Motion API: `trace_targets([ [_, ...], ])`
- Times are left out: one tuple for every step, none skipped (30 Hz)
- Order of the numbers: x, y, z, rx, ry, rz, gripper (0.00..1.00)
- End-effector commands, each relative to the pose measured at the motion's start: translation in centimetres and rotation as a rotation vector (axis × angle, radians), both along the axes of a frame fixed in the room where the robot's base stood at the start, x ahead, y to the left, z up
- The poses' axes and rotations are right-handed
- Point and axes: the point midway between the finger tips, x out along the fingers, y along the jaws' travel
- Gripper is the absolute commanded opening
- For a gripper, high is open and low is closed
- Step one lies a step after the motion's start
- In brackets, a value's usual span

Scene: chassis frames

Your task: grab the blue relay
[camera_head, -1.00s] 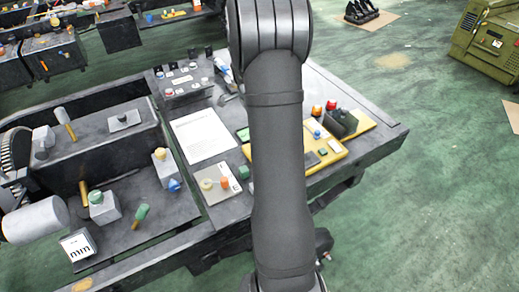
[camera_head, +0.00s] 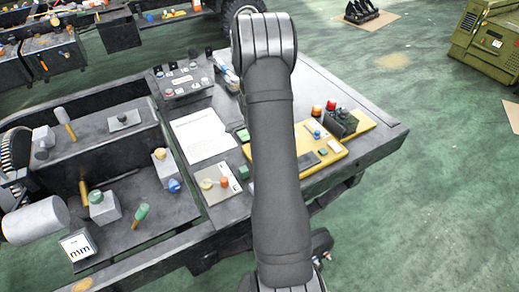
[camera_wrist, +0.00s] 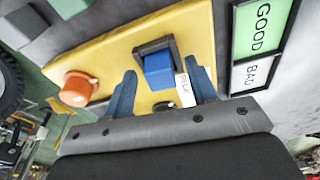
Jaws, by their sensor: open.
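The blue relay (camera_wrist: 158,72) shows in the wrist view as a small block at a dark bracket on a yellow board (camera_wrist: 110,45). A white tag with print lies against its right side. My gripper (camera_wrist: 161,66) is open, with one finger to the left of the relay and one to the right in the picture. The relay appears between the fingertips; I cannot tell how far it is from them in depth. In the head view my arm hides the gripper and part of the yellow board (camera_head: 336,156).
An orange knob (camera_wrist: 78,88) stands left of the relay, close to the left finger. A framed GOOD/BAD panel (camera_wrist: 262,35) lies to the right.

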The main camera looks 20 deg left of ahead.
Motion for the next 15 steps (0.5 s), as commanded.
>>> trace_targets([
  [0.02, 0.0, -0.01, 0.001, -0.001, 0.0, 0.53],
  [0.03, 0.0, 0.01, 0.001, -0.001, 0.0, 0.53],
  [0.03, 0.01, 0.03, 0.001, -0.001, 0.0, 0.53],
  [0.03, 0.01, 0.03, 0.001, -0.001, 0.0, 0.53],
  [0.03, 0.02, 0.04, 0.001, -0.001, 0.0, 0.51],
  [0.03, 0.02, 0.04, 0.001, -0.001, 0.0, 0.43],
  [0.03, 0.02, 0.04, 0.001, -0.001, 0.0, 0.37],
  [0.02, 0.02, 0.05, 0.001, -0.001, 0.0, 0.31],
  [0.02, 0.02, 0.05, 0.001, -0.001, 0.0, 0.23],
  [0.02, 0.02, 0.05, 0.001, -0.001, 0.0, 0.17],
  [0.02, 0.02, 0.05, 0.001, -0.001, 0.0, 0.12],
  [0.02, 0.02, 0.06, 0.001, -0.001, 0.0, 0.04],
  [0.02, 0.02, 0.06, 0.001, -0.001, 0.0, 0.04],
  [0.03, 0.03, 0.07, 0.001, -0.001, 0.0, 0.04],
  [0.03, 0.03, 0.07, 0.001, -0.001, 0.0, 0.04],
])
